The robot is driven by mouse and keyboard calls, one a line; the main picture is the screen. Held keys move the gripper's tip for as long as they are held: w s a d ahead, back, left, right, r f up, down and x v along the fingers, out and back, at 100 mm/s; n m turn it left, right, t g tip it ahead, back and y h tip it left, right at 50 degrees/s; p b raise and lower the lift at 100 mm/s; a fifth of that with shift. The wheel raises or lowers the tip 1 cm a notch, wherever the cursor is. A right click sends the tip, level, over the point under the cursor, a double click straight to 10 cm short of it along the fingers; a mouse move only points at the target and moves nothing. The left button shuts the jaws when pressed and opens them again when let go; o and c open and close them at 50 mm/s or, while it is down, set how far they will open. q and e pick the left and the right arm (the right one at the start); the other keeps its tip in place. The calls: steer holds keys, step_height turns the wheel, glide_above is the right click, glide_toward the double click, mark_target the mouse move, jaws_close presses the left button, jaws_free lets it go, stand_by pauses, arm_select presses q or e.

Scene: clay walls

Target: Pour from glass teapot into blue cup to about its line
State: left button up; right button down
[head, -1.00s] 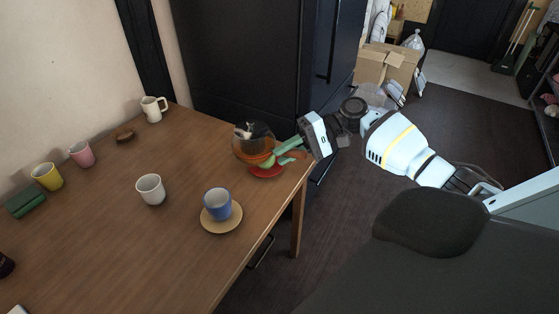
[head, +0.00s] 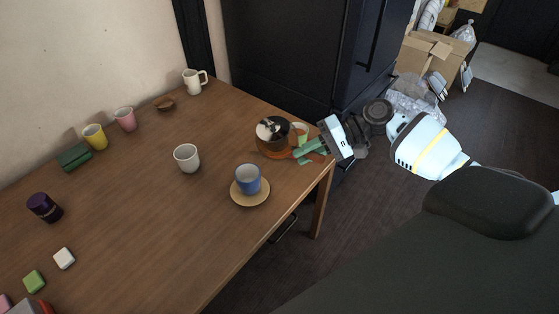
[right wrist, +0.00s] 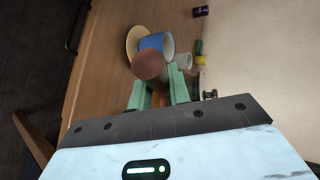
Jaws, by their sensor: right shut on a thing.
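The glass teapot (head: 267,149) holds amber-brown liquid and has a dark and pale top. It is near the table's right edge, behind and right of the blue cup. My right gripper (head: 308,149), with green fingers, is shut on it from the right. I cannot tell whether it touches the table. The blue cup (head: 248,180) stands upright on a tan saucer (head: 252,200); its inside looks pale, and its line cannot be made out. In the right wrist view, a brown round part (right wrist: 148,65), probably of the teapot, overlaps the blue cup (right wrist: 153,42). My left gripper is out of view.
A white cup (head: 187,159) stands left of the blue cup. A white mug (head: 194,82), pink cup (head: 124,119), yellow cup (head: 95,137) and purple-lidded jar (head: 44,208) are farther off. A small green-and-orange item (head: 299,131) shows behind the teapot. The front middle of the table is clear.

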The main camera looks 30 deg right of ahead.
stand_by(0.6)
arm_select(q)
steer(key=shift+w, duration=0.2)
arm_select(e)
steer(key=shift+a+f+h, duration=0.15)
steer(key=shift+f+h, duration=0.15)
steer(key=shift+f, duration=0.5)
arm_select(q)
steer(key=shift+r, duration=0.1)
arm_select(e)
steer(key=shift+r+p, duration=0.3)
steer(key=shift+p, duration=0.2)
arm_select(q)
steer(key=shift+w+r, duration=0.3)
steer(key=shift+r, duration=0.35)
arm_select(e)
steer(key=shift+h, duration=0.3)
steer(key=shift+f, duration=0.1)
steer(key=shift+r+n+h+p, duration=0.25)
steer(key=shift+n+h+p, duration=0.05)
steer(key=shift+p, duration=0.2)
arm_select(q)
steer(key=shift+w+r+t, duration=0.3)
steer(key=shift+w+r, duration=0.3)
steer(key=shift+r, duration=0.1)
